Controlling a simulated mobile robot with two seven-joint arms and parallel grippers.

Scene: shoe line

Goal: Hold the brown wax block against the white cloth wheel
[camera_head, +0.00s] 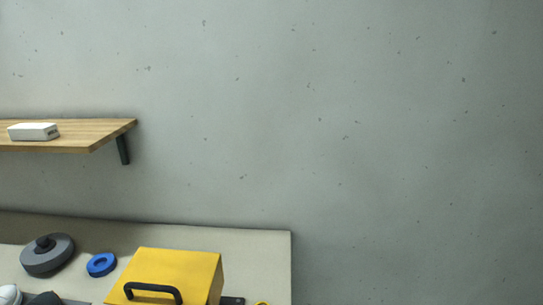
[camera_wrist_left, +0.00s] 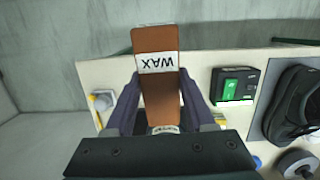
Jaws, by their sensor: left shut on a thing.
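In the left wrist view my left gripper (camera_wrist_left: 160,98) is shut on the brown wax block (camera_wrist_left: 155,40), with one dark finger on each side. The block is long, bears a white label reading "WAX", and sticks out past the fingertips. It appears above the bench, and I see it touching nothing but the gripper. I cannot make out the white cloth wheel for certain in either view. Neither gripper shows in the head view, and my right gripper is in no view.
The wrist view shows a black switch box (camera_wrist_left: 235,85) with a green button and a black shoe (camera_wrist_left: 297,104) on a grey mat. The head view shows a yellow box (camera_head: 195,268), a blue ring (camera_head: 92,266), a grey disc (camera_head: 47,266) and a wall shelf (camera_head: 95,133).

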